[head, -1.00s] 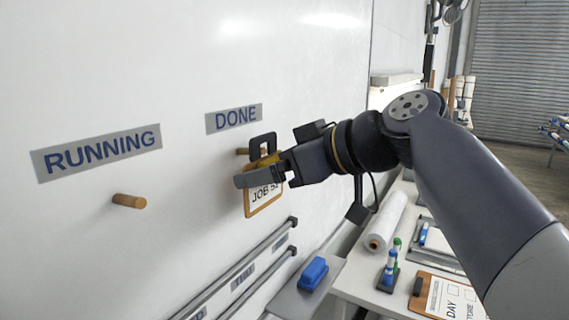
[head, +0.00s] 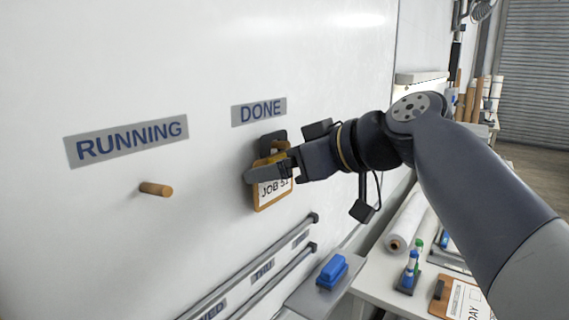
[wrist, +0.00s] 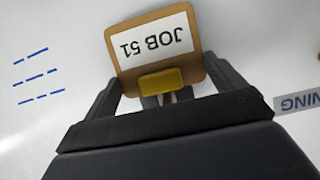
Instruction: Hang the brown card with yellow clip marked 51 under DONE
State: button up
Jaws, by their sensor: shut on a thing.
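The brown card (head: 271,197) with a white JOB 51 label hangs upright from my gripper (head: 262,165), close to the whiteboard below the DONE sign (head: 259,111). Its yellow clip (wrist: 161,80) sits between my two fingers in the wrist view, and my gripper is shut on it. A dark loop (head: 267,141) stands above the clip. The tip of the wooden DONE peg (head: 281,147) shows within the loop's outline. I cannot tell whether the loop is around the peg or touches it.
A bare wooden peg (head: 156,189) sticks out under the RUNNING sign (head: 125,140). Labelled rails (head: 255,280) run along the board below. A blue eraser (head: 332,271) lies on a ledge, and a table with a paper roll (head: 408,222) stands at right.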

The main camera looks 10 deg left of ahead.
jog(key=o, duration=0.7)
jog(key=shift+d, duration=0.15)
jog(key=b+v, duration=0.2)
jog(key=v, duration=0.8)
jog(key=shift+s+d, duration=0.25)
jog(key=shift+a+r, duration=0.1)
